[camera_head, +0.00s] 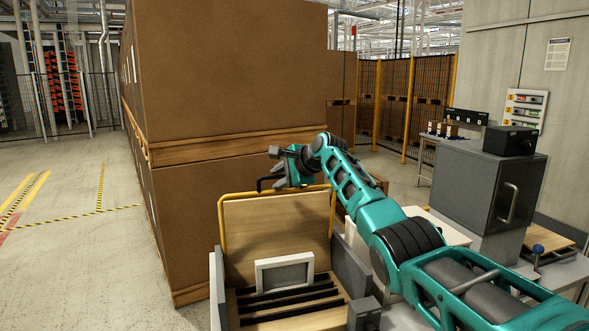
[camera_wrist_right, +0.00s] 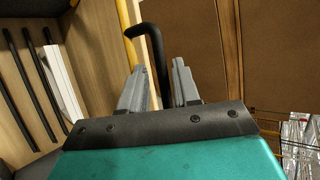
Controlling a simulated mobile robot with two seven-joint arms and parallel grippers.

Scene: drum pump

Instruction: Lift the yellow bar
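The yellow bar (camera_head: 223,222) is a thin frame running up both sides and over the top of an upright wooden panel (camera_head: 275,235) in the head view. Part of it also shows in the right wrist view (camera_wrist_right: 126,30). A black bent handle (camera_wrist_right: 157,45) sits at its top. My right gripper (camera_head: 279,174) is at the top of the bar, by the handle. In the right wrist view its two grey fingers (camera_wrist_right: 159,85) are apart, with the black handle between them. I cannot tell whether either finger touches it. My left gripper is out of view.
Large brown boxes (camera_head: 235,70) stand stacked behind the panel. A white frame (camera_head: 285,272) and dark slots lie in the box below it. A grey cabinet (camera_head: 480,195) and a bench stand at the right. The floor at the left is clear.

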